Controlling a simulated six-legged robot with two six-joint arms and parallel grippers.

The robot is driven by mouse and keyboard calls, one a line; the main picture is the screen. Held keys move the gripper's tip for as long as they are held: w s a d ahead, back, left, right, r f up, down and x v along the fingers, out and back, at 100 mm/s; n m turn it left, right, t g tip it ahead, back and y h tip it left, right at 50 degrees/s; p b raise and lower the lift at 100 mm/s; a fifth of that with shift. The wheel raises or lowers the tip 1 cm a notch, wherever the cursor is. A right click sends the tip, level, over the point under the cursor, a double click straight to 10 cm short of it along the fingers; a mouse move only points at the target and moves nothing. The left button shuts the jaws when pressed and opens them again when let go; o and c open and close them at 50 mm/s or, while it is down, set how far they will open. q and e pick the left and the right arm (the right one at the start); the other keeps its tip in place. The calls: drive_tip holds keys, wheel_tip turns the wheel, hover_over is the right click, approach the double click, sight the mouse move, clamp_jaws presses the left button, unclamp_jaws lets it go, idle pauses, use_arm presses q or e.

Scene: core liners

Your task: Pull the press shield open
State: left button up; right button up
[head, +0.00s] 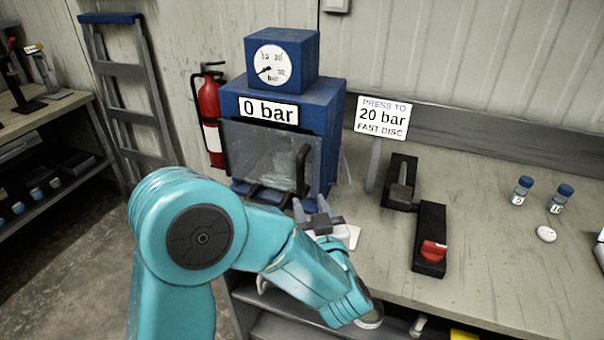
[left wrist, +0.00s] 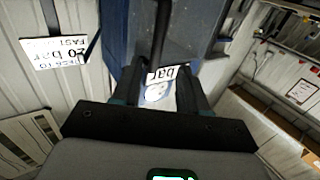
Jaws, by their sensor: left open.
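The blue press (head: 330,125) stands on the bench, with a clear shield (head: 258,155) across its front, which looks shut. A dark upright handle (head: 303,168) sits at the shield's right side. My left gripper (head: 311,203) is open and empty, just below and in front of the handle. In the left wrist view the handle (left wrist: 160,38) shows as a dark bar ahead of and between the fingers of my left gripper (left wrist: 160,78). I cannot tell whether they touch. My right gripper is out of view.
A "20 bar" sign (head: 382,118), a black lever unit (head: 400,183) and a red-switch box (head: 431,240) stand right of the press. Two blue-capped vials (head: 522,191) are further right. A fire extinguisher (head: 209,110) is at left. The gauge (head: 272,65) reads low.

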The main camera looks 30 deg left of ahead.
sight(302, 179)
use_arm(q)
drive_tip(key=p+x, duration=0.2)
drive_tip(key=x, duration=0.8)
drive_tip(key=shift+w+a, duration=0.1)
drive_tip(key=shift+w, duration=0.35)
drive_tip(key=shift+s, duration=0.1)
drive_tip(key=shift+c, duration=0.9)
drive_tip(key=c, duration=0.5)
clamp_jaws()
